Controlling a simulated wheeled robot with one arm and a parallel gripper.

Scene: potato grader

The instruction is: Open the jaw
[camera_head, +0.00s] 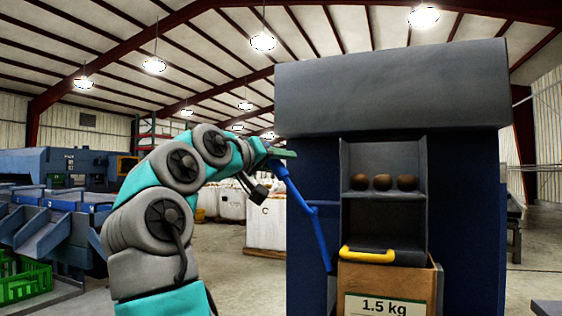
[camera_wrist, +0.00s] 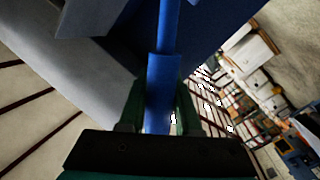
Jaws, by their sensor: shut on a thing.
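A blue lever (camera_head: 302,200) runs down along the left side of the dark blue grader (camera_head: 470,190), its upper end toward my arm. My gripper (camera_head: 278,163) is at the lever's upper end, beside the machine's left edge. In the wrist view the lever (camera_wrist: 163,80) stands between the two dark fingers of my gripper (camera_wrist: 160,115), which are shut on it. I cannot tell which part is the jaw.
A yellow handle (camera_head: 367,255) sits low in the bay, above a wooden box (camera_head: 431,290) marked "1.5 kg". A white bag (camera_head: 265,222) marked "C" stands behind my arm. Blue machinery (camera_head: 45,225) and a green crate (camera_head: 25,282) are at the left.

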